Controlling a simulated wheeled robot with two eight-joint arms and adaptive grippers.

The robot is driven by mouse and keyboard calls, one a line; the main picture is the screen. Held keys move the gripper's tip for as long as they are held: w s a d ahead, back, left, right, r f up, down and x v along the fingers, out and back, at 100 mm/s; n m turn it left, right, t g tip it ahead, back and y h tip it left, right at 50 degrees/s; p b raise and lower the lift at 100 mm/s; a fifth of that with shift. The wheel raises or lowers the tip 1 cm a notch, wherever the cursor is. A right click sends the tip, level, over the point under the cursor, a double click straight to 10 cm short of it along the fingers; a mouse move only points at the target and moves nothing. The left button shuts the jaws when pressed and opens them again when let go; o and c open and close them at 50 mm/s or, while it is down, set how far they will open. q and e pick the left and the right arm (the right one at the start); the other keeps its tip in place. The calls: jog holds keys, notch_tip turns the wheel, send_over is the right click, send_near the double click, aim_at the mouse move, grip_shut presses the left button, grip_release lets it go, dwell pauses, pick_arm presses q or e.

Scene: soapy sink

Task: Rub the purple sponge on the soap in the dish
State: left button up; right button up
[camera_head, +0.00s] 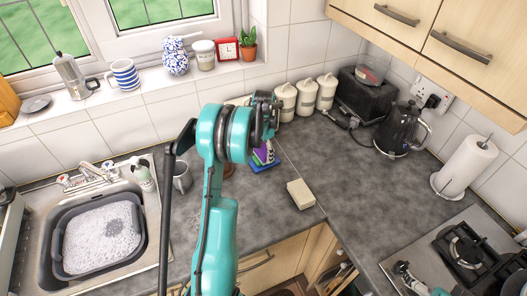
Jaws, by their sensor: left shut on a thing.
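The purple sponge (262,154) is at the back of the worktop, just below my left gripper (267,138). My left gripper is shut on it, though the fingers are partly hidden by my own teal wrist. A blue dish (265,166) lies on the worktop directly under the sponge. The soap in it is hidden or too small to tell apart, and I cannot tell whether the sponge touches it.
A pale beige block (300,194) lies on the worktop, right of the dish. White canisters (305,96), a black toaster (365,97) and a kettle (402,130) stand behind. A grey mug (183,178) and the basin of suds (72,274) are left.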

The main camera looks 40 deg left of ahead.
aim_at(263, 151)
pick_arm(q)
jog(key=shift+r, duration=0.1)
jog(key=shift+r+p, duration=2)
jog(key=shift+r, duration=1.45)
jog(key=shift+f, duration=0.1)
